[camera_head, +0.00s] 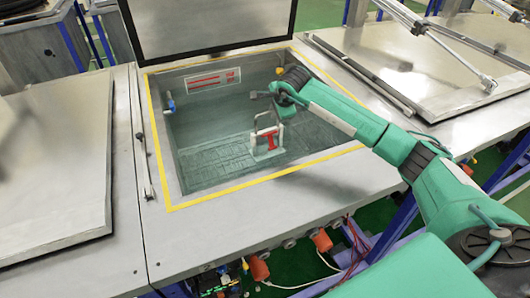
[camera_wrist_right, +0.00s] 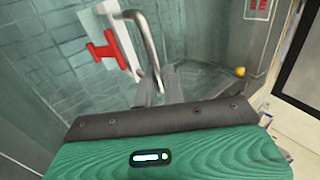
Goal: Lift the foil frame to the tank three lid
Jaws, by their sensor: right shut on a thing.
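The foil frame (camera_head: 268,142), a white piece with a red H-shaped part and a metal loop handle, is inside the open tank (camera_head: 215,150). In the right wrist view the frame (camera_wrist_right: 104,48) is at the upper left, its handle (camera_wrist_right: 148,38) running down between the fingers. My right gripper (camera_head: 268,97) reaches into the tank from the right and is shut on the handle; it also shows in the right wrist view (camera_wrist_right: 160,88). The frame hangs roughly upright; I cannot tell whether it touches the tank floor. My left gripper is out of view.
The open tank's lid (camera_head: 205,22) stands raised behind it. A closed metal lid (camera_head: 55,165) lies at left and another (camera_head: 400,65) at right, with rods above it. I cannot tell which is tank three. A yellow-edged rim (camera_head: 250,182) surrounds the opening.

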